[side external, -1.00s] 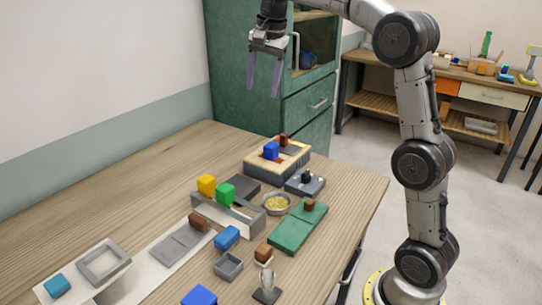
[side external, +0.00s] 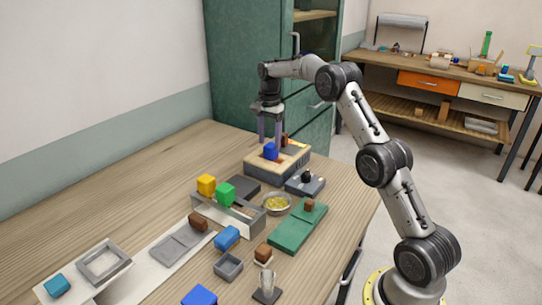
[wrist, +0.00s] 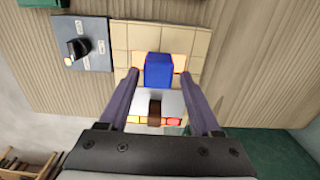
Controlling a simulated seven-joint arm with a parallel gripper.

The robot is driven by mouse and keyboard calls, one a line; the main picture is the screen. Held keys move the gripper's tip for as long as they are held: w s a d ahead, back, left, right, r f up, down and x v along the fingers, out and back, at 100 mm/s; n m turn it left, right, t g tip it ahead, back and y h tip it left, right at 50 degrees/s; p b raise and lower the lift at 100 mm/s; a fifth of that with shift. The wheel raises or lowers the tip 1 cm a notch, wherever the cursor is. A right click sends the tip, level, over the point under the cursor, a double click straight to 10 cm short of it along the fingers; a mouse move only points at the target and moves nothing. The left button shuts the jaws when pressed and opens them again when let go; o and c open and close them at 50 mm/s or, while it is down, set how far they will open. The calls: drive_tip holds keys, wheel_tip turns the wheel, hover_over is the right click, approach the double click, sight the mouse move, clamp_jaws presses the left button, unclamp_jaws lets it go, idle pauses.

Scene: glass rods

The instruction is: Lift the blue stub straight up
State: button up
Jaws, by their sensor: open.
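A blue stub (side external: 271,151) stands upright on the tiled top of a box-like device (side external: 262,166) at the back of the table. In the wrist view the stub (wrist: 159,70) shows on the tiles near the tips of my fingers. My gripper (side external: 271,142) is open and points down, with its fingertips close to the stub in the side view. In the wrist view my gripper (wrist: 159,72) has one finger left of the stub and one right, with nothing held. I cannot tell how far the tips are above the tiles.
A brown block (wrist: 154,112) stands on the device between my fingers, beside small lights. A grey box with a black knob (side external: 306,184) sits close by. A yellow block (side external: 206,184) and a green block (side external: 225,194) stand on a rack.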

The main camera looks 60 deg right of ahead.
sight(270, 158)
drive_tip(key=shift+s+f, duration=0.1)
drive_tip(key=shift+f, duration=3.7)
clamp_jaws()
